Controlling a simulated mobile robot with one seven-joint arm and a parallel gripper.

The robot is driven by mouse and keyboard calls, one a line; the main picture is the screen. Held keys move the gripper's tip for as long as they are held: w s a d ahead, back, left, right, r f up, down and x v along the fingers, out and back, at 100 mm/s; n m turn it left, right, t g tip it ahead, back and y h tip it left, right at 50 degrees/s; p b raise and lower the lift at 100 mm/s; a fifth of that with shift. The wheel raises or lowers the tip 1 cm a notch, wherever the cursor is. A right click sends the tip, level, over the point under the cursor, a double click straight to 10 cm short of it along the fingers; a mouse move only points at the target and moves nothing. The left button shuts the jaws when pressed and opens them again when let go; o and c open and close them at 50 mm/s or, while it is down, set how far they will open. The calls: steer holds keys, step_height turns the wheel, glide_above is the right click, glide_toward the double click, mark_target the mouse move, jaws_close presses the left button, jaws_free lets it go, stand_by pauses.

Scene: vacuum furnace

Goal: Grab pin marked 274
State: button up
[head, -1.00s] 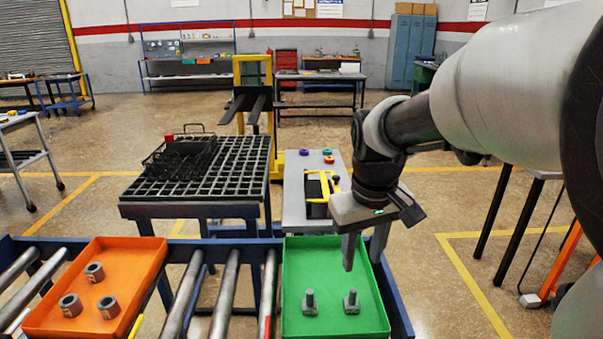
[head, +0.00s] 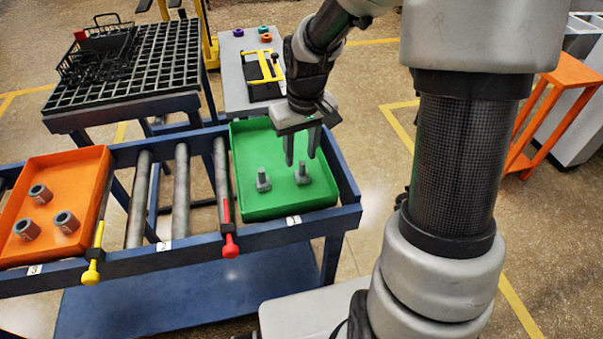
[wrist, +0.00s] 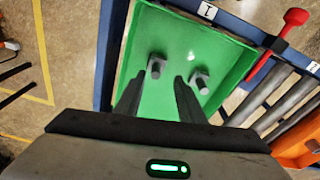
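Two grey pins with square bases stand upright in the green tray (head: 240,150). The left pin (head: 263,180) and the right pin (head: 302,174) show in the head view, with no readable markings. In the wrist view one pin (wrist: 156,66) is on the left and the other (wrist: 201,82) on the right. My gripper (head: 302,160) points down over the tray, just above and behind the right pin in the head view. Its fingers are apart with nothing between them. The wrist view also shows the open fingers (wrist: 154,90) short of the pins.
Red (head: 230,245) and yellow (head: 91,272) handles stick out at the front. A black grid table (head: 170,60) and a small grey table (head: 235,70) stand behind.

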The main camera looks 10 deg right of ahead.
mark_target(302, 163)
steer(key=f, duration=0.3)
steer(key=w+f, duration=0.1)
steer(key=f, duration=0.1)
steer(key=shift+d+f+b, duration=0.1)
steer(key=shift+d+b, duration=0.2)
jaws_close()
